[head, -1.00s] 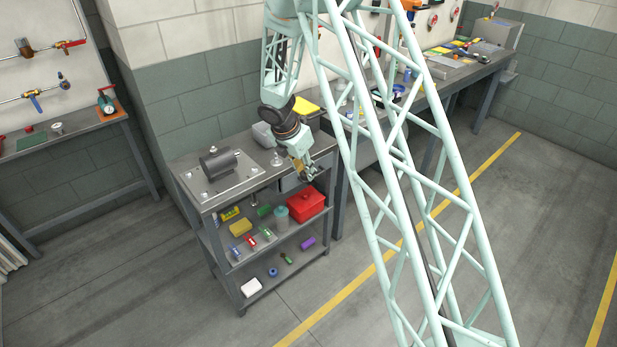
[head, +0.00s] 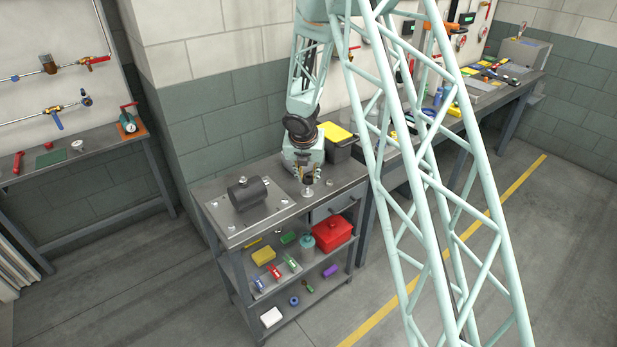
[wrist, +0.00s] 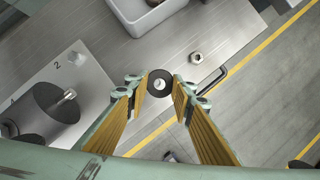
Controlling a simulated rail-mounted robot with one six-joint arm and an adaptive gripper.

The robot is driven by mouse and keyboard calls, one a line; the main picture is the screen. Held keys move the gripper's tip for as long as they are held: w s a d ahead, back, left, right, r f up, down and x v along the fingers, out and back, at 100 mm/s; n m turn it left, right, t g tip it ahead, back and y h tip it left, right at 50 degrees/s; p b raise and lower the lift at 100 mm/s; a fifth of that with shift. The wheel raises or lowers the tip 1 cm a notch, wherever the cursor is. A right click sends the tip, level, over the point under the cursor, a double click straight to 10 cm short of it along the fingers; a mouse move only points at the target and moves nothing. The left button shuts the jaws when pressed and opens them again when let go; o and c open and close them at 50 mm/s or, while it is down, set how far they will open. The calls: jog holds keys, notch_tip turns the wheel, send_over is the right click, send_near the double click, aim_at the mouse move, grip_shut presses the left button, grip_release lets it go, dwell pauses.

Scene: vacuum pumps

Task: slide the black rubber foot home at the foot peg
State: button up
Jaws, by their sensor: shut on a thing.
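My gripper (wrist: 157,88) is shut on the black rubber foot (wrist: 153,92), a dark ring between the fingertips in the wrist view. A pale metal tip, apparently the foot peg (wrist: 160,84), shows in the middle of the ring. In the head view my gripper (head: 308,176) points down at the upright foot peg (head: 307,193) on the grey bench top. The foot appears as a small dark spot at the peg's upper end. How far down the peg the foot sits cannot be told.
A dark pump cylinder (head: 247,194) lies on a metal plate (head: 232,229) at the left. A small metal nut (wrist: 196,57) lies right of the foot. A grey bin (wrist: 128,21) with a yellow top stands behind. Lower shelves hold a red box (head: 333,232).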

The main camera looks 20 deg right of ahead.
aim_at(307, 189)
jog(key=shift+w+a, duration=0.1)
jog(key=shift+w, duration=0.25)
jog(key=shift+f+b, duration=0.35)
jog(key=shift+b, duration=0.05)
dwell(0.3)
jog(key=shift+f+b, duration=1.7)
jog(key=shift+f, duration=0.3)
jog(key=shift+f+b, duration=0.45)
jog(key=shift+f, duration=0.1)
dwell(0.4)
jog(key=o, duration=0.9)
jog(key=shift+s+r, duration=0.1)
jog(key=shift+r, duration=0.05)
jog(key=shift+v, duration=5.85)
